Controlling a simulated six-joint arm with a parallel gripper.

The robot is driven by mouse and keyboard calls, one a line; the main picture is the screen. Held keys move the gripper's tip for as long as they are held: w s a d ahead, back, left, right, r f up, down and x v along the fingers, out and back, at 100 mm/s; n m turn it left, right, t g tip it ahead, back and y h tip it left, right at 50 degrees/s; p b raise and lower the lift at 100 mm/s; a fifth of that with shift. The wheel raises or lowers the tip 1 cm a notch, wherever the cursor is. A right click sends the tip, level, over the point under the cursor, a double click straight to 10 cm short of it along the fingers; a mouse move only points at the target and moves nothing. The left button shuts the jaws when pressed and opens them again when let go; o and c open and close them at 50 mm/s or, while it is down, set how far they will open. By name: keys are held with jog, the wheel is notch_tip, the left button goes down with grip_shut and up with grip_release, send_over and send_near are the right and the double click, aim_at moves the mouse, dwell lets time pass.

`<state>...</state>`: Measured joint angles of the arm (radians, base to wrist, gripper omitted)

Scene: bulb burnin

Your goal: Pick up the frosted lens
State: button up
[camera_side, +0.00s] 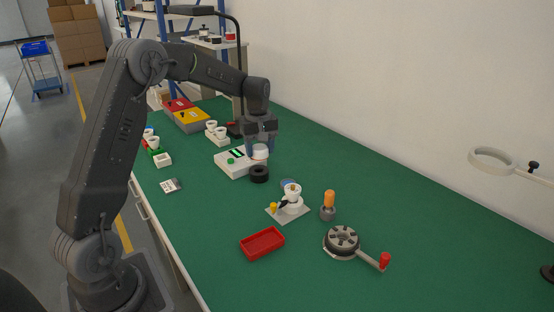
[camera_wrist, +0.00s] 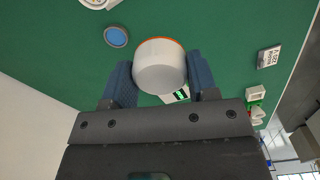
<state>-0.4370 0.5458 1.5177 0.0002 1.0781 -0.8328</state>
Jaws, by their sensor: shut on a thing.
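The frosted lens (camera_side: 260,152) is a white, rounded cup shape. In the wrist view the lens (camera_wrist: 160,68) sits between the two blue-grey fingers, with an orange edge along its far side. My gripper (camera_side: 262,143) is shut on it, and the wrist view shows a finger of my gripper (camera_wrist: 159,76) on either side. In the side view the lens appears just above a black ring (camera_side: 259,174); I cannot tell whether they touch.
A blue disc (camera_wrist: 116,37), a white lamp socket on a plate (camera_side: 291,201), an orange-handled tool (camera_side: 328,203), a red tray (camera_side: 262,243) and a round black fixture (camera_side: 342,241) lie nearer.

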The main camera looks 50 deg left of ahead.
aim_at(254, 146)
jog(key=shift+s+a+r, duration=0.3)
jog(key=shift+a+r, duration=0.05)
jog(key=shift+a, duration=0.1)
jog(key=shift+s+a+r, duration=0.2)
jog(key=shift+r, duration=2.25)
